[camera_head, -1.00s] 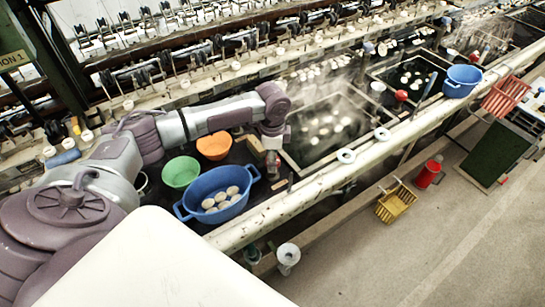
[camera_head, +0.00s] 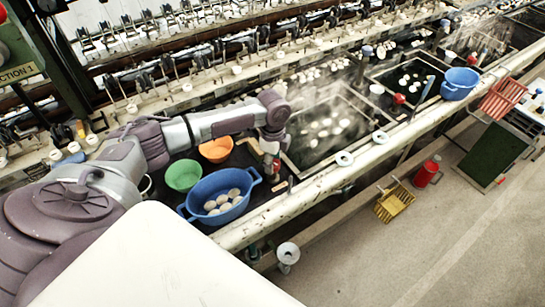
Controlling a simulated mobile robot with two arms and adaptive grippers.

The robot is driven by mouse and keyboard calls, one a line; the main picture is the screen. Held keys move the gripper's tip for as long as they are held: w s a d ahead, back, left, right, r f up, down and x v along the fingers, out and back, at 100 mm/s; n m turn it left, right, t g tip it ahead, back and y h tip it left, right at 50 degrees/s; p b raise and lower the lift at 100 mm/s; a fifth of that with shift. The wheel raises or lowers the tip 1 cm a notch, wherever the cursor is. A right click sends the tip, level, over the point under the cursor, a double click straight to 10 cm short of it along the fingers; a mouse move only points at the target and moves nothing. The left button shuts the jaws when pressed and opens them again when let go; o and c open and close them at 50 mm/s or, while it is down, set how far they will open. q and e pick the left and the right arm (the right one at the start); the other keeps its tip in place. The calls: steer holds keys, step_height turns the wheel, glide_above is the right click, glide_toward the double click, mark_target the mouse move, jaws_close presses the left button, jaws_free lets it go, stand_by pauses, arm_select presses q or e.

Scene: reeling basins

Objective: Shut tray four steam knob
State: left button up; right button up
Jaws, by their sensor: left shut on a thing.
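My left gripper (camera_head: 270,147) reaches in from the left and points down beside the near steaming tray (camera_head: 287,166). It is shut on a red knob (camera_head: 271,166) at that tray's left end; the gripper and wrist hide the knob's top. I cannot read a number on the tray. More red knobs stand farther along the bench, one by the second tray (camera_head: 400,98) and one beyond it (camera_head: 473,59). My right gripper is not in view.
A blue basin with pale cocoons (camera_head: 195,207), a green bowl (camera_head: 183,176) and an orange bowl (camera_head: 215,150) sit close left of the gripper. A cream pipe (camera_head: 310,192) runs along the front. A yellow basket (camera_head: 394,204) and red canister (camera_head: 427,172) stand on the floor.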

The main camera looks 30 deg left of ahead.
arm_select(q)
steer(key=shift+m+p, duration=0.55)
steer(key=shift+m, duration=1.25)
steer(key=o, duration=1.1)
steer(key=shift+o, duration=0.2)
step_height(320, 180, up, 12)
